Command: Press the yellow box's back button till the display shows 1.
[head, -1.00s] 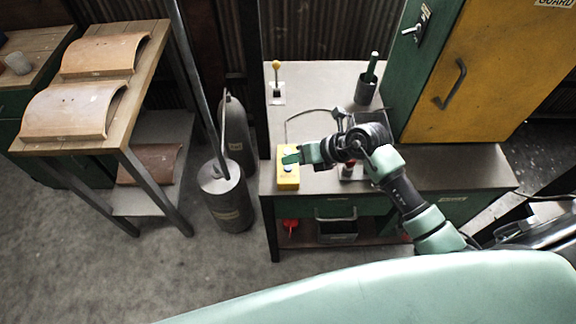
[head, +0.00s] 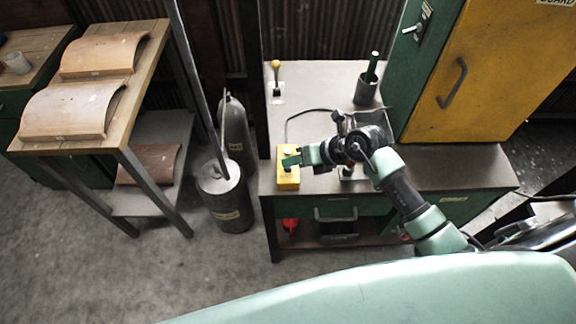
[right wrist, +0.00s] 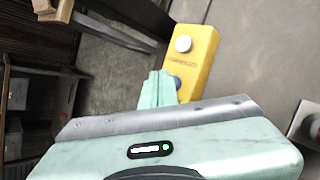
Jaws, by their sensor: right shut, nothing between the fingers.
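The yellow box (head: 288,180) stands at the left front of the grey workbench. In the head view my right gripper (head: 291,161) reaches in from the right, over the middle of the box, and hides part of its top. The gripper is shut with nothing in it. In the right wrist view the box (right wrist: 205,58) lies beyond and right of the shut fingertips (right wrist: 158,88). A pale round button (right wrist: 183,43) is clear there, and a bluish button (right wrist: 170,83) is partly hidden by the fingers. I cannot tell whether the fingers touch anything. No display number is readable. My left gripper is out of view.
A yellow-knobbed lever (head: 276,72) stands behind the box on the bench (head: 310,85). Grey cylinders (head: 226,200) stand on the floor left of the bench.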

